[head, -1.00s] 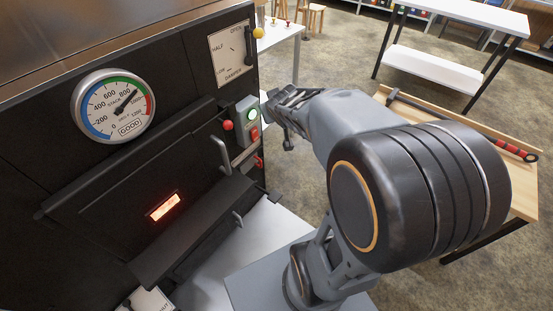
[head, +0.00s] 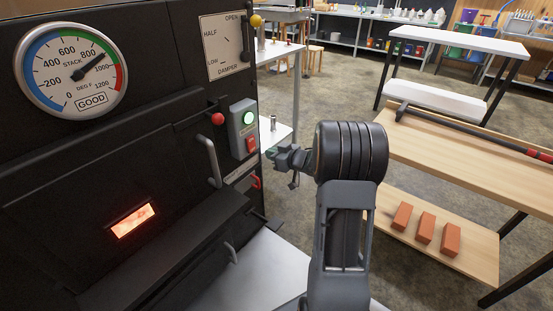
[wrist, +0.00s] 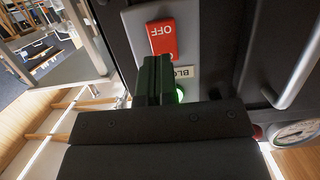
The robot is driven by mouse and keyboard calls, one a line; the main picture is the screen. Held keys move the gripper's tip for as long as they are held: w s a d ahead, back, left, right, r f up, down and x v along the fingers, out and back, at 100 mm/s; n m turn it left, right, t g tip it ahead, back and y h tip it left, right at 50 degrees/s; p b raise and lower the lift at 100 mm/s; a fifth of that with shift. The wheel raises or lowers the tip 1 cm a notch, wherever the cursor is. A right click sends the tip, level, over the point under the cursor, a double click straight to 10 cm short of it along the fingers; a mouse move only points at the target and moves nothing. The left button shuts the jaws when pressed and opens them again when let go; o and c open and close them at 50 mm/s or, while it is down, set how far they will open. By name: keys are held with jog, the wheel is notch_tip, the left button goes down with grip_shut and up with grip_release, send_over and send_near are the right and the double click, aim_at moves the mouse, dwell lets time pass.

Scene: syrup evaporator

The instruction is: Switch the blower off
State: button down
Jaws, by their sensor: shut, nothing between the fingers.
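The blower switch box (head: 243,128) is a grey box on the right edge of the black evaporator front. It has a lit green lamp (head: 249,118) above a red rocker switch (head: 251,145). In the wrist view the red rocker (wrist: 163,38) appears upside down, marked OFF. A label plate (wrist: 186,72), partly hidden, shows "BLO", and a green glow (wrist: 180,93) shows beside my fingers. My gripper (head: 271,153) is just right of the box in the head view. In the wrist view my gripper (wrist: 154,60) is shut and empty, its tips overlapping the rocker's edge; contact is unclear.
A red knob (head: 217,119) and a door handle (head: 209,160) are left of the box. A red hook-shaped part (head: 256,182) is below it. The stack gauge (head: 72,68) and damper plate (head: 228,46) are higher up. A wooden bench (head: 450,150) with bricks stands right.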

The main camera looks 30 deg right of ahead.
jog(key=b+x, duration=0.1)
jog(key=x, duration=0.3)
jog(key=shift+w+a+f, duration=0.1)
jog(key=shift+w+a, duration=0.1)
jog(key=shift+w, duration=0.05)
jog(key=shift+x, duration=0.95)
jog(key=shift+w, duration=0.1)
jog(key=shift+d, duration=0.1)
jog(key=p, duration=0.2)
send_near(253, 149)
jog(key=shift+w+f, duration=0.2)
jog(key=shift+f, duration=0.85)
